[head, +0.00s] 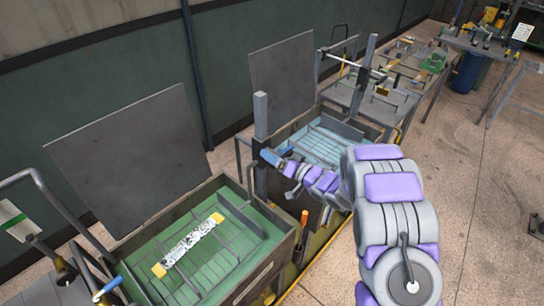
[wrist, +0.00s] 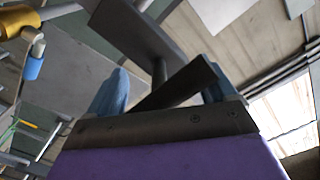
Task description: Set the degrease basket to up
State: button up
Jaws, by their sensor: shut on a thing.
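Two open tanks stand in the head view, each with a wire basket inside; I cannot read which is marked degrease. The far basket (head: 322,146) sits low in its tank, over bluish liquid. The near basket (head: 205,255) sits in green liquid. My gripper (head: 271,158) is at the far tank's left front corner, beside the grey upright post (head: 261,116). In the wrist view my gripper (wrist: 165,78) has its blue fingers either side of a dark bar (wrist: 178,86) and is shut on it. The bar's far end and its link to the basket are unclear.
Raised grey lids (head: 135,160) stand behind the tanks. An orange-handled lever (head: 303,218) is on the front between the tanks. Bent pipe rails (head: 50,195) are at lower left. Racks with parts (head: 390,75) stand beyond.

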jog(key=shift+w+d+r, duration=0.25)
jog(key=shift+d+r, duration=0.05)
jog(key=o, duration=1.1)
jog(key=shift+c, duration=0.2)
jog(key=shift+o, duration=1.3)
jog(key=shift+d, duration=0.2)
jog(key=shift+s+d, duration=0.3)
jog(key=shift+d, duration=0.2)
jog(key=v, duration=1.6)
jog(key=shift+s+f, duration=0.2)
jog(key=shift+f, duration=0.05)
jog(key=shift+d, duration=0.35)
